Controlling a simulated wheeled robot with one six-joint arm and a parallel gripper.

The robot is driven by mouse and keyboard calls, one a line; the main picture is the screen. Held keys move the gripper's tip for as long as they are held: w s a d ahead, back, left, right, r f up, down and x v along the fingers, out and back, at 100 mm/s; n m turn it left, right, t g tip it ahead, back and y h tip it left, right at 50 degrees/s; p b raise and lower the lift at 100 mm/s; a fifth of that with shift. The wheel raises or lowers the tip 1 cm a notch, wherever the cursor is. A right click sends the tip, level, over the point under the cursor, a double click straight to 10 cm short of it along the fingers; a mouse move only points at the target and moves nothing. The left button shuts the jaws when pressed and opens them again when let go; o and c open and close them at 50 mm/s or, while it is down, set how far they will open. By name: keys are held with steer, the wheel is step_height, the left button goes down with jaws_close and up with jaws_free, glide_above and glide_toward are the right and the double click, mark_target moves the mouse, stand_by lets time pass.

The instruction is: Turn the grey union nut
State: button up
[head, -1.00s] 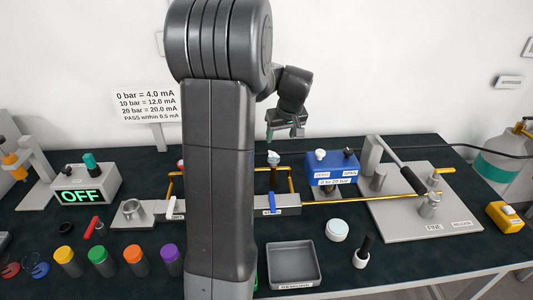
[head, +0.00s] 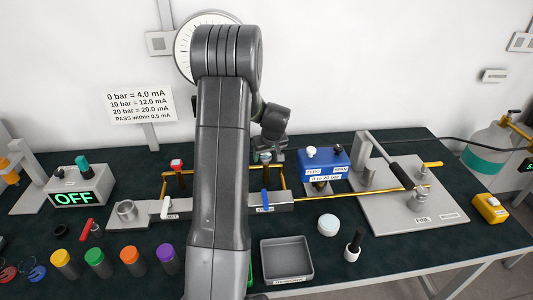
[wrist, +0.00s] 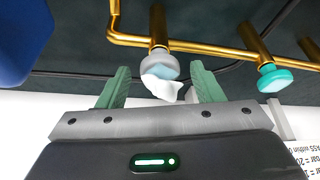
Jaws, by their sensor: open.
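The grey union nut (wrist: 160,66) sits on top of an upright brass stub of the pipe manifold. A crumpled white piece (wrist: 163,87) shows right at the nut in the wrist view. The nut also shows in the head view (head: 265,156), just below my gripper (head: 268,145). In the wrist view my gripper (wrist: 159,77) is open. Its two green fingers stand on either side of the nut, with gaps visible on both sides. I cannot tell how deep the fingers reach along it.
A teal-capped stub (wrist: 274,78) stands beside it in the wrist view. A blue transmitter box (head: 323,163) is close on the right. A red-topped stub (head: 177,165) and the OFF display (head: 75,197) are left. A grey tray (head: 286,262) lies in front.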

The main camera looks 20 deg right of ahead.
steer(key=c, duration=1)
steer(key=shift+o, duration=0.3)
